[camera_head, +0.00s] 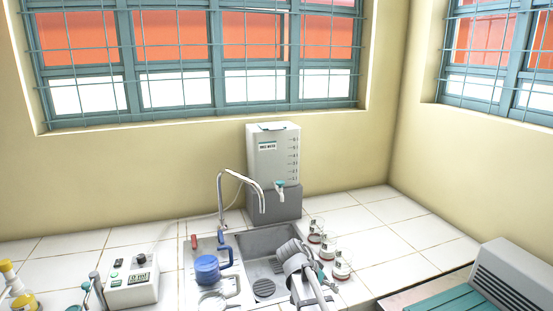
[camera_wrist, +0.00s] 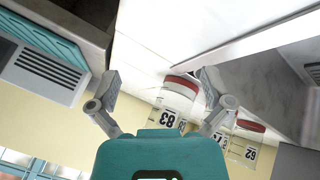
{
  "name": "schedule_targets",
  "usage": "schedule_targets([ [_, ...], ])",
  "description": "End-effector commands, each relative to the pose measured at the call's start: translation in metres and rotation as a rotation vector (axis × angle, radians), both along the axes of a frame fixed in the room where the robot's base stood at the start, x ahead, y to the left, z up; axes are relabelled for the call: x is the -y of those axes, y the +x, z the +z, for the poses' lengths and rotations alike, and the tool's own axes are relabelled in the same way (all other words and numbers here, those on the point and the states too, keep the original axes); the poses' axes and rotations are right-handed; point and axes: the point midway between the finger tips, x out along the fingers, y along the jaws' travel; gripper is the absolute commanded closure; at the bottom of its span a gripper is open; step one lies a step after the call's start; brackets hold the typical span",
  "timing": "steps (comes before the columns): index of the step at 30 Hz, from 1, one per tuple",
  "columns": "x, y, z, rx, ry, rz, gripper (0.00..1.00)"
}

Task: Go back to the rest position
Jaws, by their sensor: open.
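My gripper (camera_wrist: 160,84) is open in the wrist view, with its two fingers spread wide and nothing held. In the head view my arm reaches over the right side of the sink, and its fingertips are hard to make out. A clear container labelled 83 (camera_wrist: 178,98), with a red layer, appears between the fingers in the wrist view, apart from both; its distance is hard to judge. In the head view several such containers (camera_head: 342,266) stand in a row right of the sink.
The sink (camera_head: 262,246) has a curved tap (camera_head: 240,180) and a white water tank (camera_head: 274,155) behind it. A grey vented unit (camera_head: 508,278) is at right. The tiled counter (camera_head: 385,228) is clear toward the back right.

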Motion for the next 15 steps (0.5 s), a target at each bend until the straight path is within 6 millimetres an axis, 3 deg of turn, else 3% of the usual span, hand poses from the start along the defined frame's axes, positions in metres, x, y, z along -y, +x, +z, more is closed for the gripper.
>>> schedule_targets([
  [1, 0.007, -0.017, 0.004, -0.042, 0.042, 0.034, 0.00],
  [15, 0.023, -0.120, 0.015, -0.286, 0.462, 0.490, 0.00],
])
